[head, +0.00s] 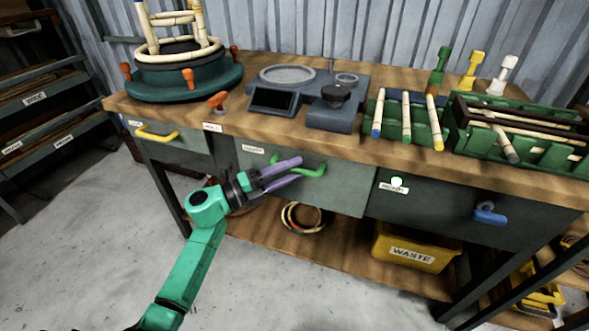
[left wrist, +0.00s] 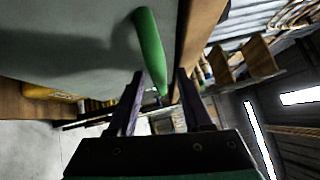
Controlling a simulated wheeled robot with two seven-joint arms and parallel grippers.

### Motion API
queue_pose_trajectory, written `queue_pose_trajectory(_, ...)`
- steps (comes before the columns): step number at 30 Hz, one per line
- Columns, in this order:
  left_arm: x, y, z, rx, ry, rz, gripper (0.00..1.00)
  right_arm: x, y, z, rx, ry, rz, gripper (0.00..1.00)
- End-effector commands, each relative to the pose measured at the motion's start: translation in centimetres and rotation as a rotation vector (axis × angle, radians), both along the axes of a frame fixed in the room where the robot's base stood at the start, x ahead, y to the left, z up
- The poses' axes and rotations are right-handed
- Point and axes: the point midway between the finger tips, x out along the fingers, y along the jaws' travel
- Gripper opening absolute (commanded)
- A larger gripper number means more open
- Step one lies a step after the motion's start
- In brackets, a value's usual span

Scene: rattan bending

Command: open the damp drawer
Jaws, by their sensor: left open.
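The bench has three drawers. The middle drawer (head: 335,192) has a green bar handle (head: 315,171) and a small white label (head: 253,149) too small to read surely. All three drawers look shut. My left gripper (head: 298,168) is open at the left part of the green handle. In the left wrist view the green handle (left wrist: 150,48) runs down to between the two open fingers (left wrist: 160,85); I cannot tell whether they touch it. My right gripper is not in view.
The left drawer has a yellow handle (head: 157,133); the right drawer has a blue handle (head: 490,213). Rattan coils (head: 305,217) and a yellow WASTE bin (head: 412,250) sit on the lower shelf. A scale (head: 273,99) and green racks stand on the benchtop. The floor in front is clear.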

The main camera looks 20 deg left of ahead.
Motion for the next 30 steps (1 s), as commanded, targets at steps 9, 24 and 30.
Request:
queue_pose_trajectory(9, 0.65, -0.76, 0.10, 0.000, 0.001, 0.000, 0.50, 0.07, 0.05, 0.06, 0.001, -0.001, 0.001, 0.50)
queue_pose_trajectory(24, 0.62, -0.72, 0.07, 0.000, 0.001, 0.000, 0.00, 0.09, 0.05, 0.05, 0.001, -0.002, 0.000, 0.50)
queue_pose_trajectory(30, 0.61, -0.71, 0.06, 0.000, 0.001, 0.000, 0.00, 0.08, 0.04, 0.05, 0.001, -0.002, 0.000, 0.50)
